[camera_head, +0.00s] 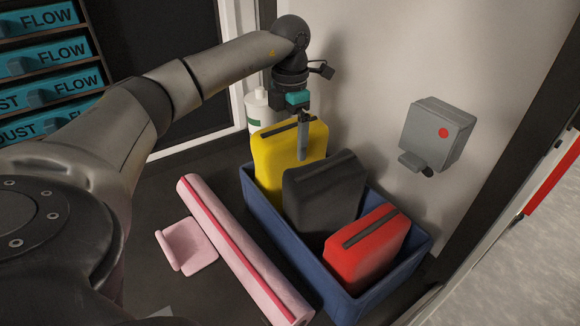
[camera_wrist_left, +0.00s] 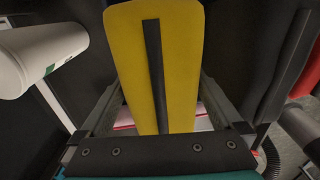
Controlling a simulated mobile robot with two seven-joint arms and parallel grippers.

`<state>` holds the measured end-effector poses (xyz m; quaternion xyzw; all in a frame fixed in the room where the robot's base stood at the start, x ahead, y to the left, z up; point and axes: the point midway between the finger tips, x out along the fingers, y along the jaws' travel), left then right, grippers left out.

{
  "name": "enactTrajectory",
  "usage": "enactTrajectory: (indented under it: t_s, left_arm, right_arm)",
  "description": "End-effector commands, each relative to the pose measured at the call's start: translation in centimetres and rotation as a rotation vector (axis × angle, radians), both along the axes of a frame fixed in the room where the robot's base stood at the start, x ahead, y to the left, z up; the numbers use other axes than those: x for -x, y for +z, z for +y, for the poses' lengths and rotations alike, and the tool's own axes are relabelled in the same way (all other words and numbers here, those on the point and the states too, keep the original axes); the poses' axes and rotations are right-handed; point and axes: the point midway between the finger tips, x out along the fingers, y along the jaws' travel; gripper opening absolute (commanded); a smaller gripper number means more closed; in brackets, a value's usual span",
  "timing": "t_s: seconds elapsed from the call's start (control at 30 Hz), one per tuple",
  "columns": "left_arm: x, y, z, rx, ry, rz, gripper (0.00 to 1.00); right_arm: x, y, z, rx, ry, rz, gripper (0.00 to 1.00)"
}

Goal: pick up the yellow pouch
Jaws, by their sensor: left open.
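The yellow pouch (camera_head: 272,165) stands upright at the back left end of the blue bin (camera_head: 318,276), with a dark strip along its top. My left gripper (camera_head: 303,152) is over the pouch's top right part, its visible finger in front of the pouch's face. In the left wrist view the yellow pouch (camera_wrist_left: 183,50) lies between the two spread fingers of the left gripper (camera_wrist_left: 160,90). The jaws are open, and I cannot tell whether either finger touches the pouch. The pouch's lower part is hidden by the bin wall. My right gripper is not in view.
A black pouch (camera_head: 322,198) and a red pouch (camera_head: 362,255) share the bin. A white bottle (camera_head: 259,108) stands behind it. A pink roll (camera_head: 238,245) and a pink folded piece (camera_head: 190,246) lie to its left. A grey wall box (camera_head: 436,132) is at right.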

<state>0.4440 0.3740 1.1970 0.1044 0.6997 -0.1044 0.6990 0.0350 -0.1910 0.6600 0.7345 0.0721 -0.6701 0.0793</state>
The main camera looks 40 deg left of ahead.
Motion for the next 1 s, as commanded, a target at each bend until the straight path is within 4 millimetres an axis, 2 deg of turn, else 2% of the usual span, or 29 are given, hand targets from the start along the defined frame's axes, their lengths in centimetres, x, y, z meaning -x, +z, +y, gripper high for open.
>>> enactTrajectory:
  t_s: [0.13,0.4,1.0]
  left_arm:
    - [0.0,-1.6,0.0,0.000,0.000,0.001,1.00]
    - [0.0,-1.9,0.0,0.000,-0.001,-0.001,1.00]
    - [0.0,-1.8,0.0,0.001,-0.001,-0.002,0.33]
  right_arm:
    - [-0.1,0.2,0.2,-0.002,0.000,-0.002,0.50]
    - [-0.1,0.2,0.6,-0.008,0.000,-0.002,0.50]
    - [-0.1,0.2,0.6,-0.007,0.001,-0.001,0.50]
